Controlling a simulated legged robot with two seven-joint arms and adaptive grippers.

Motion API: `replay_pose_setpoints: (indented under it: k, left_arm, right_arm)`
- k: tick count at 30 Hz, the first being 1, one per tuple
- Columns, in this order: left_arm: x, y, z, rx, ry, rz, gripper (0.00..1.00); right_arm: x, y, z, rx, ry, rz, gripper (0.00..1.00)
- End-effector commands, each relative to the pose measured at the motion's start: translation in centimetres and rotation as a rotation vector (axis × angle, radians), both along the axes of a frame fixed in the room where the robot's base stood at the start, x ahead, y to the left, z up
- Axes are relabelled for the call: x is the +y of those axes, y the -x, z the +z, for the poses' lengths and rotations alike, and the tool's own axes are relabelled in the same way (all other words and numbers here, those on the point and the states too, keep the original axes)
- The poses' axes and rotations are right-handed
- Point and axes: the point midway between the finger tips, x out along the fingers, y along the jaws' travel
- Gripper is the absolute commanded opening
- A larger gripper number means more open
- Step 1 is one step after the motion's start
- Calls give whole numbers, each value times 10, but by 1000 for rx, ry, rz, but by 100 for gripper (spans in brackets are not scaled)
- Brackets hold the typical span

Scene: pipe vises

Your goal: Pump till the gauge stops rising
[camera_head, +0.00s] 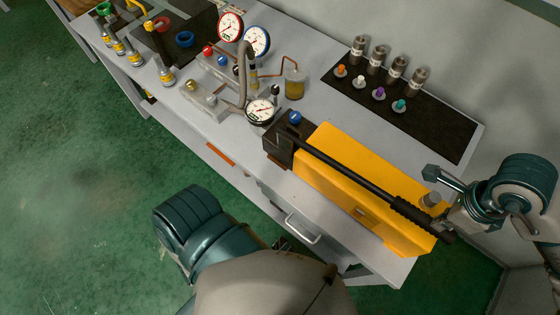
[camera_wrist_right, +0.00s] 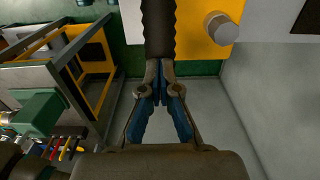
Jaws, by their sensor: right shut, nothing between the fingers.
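The yellow hand pump (camera_head: 350,180) lies on the bench with a dark block and blue knob at its far end. Its black lever (camera_head: 352,172) runs low along the top toward my right arm. A round white-faced gauge (camera_head: 261,110) stands beside the block; its needle reading is too small to tell. My right gripper (camera_head: 449,226) is at the lever's near end. In the right wrist view, its fingers (camera_wrist_right: 160,75) are shut with nothing between them, at the end of the ribbed black grip (camera_wrist_right: 158,28). My left arm shows low in the head view; its fingers cannot be made out clearly.
Two more gauges, red-rimmed (camera_head: 230,27) and blue-rimmed (camera_head: 257,40), stand farther back near hoses and a small reservoir (camera_head: 295,84). A black mat (camera_head: 440,127) holds several metal cylinders and coloured fittings. A drawer handle (camera_head: 302,230) sticks out at the bench front. Green floor is clear at left.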

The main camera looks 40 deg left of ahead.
Motion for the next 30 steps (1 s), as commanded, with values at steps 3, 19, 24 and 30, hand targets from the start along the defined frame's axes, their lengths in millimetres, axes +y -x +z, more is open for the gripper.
replay_pose_setpoints:
  k: [3,19,24,30]
  left_arm:
    - [0,3,-6,4,0,0,62]
    - [0,7,-18,12,0,0,62]
    - [0,14,-31,22,0,0,62]
    - [0,20,-43,31,0,0,62]
  right_arm:
    - [-2,0,-8,1,1,-1,0]
    - [-3,-1,-23,4,2,0,0]
    - [-5,-1,-39,4,1,-1,0]
    - [-7,-1,-54,2,1,0,0]
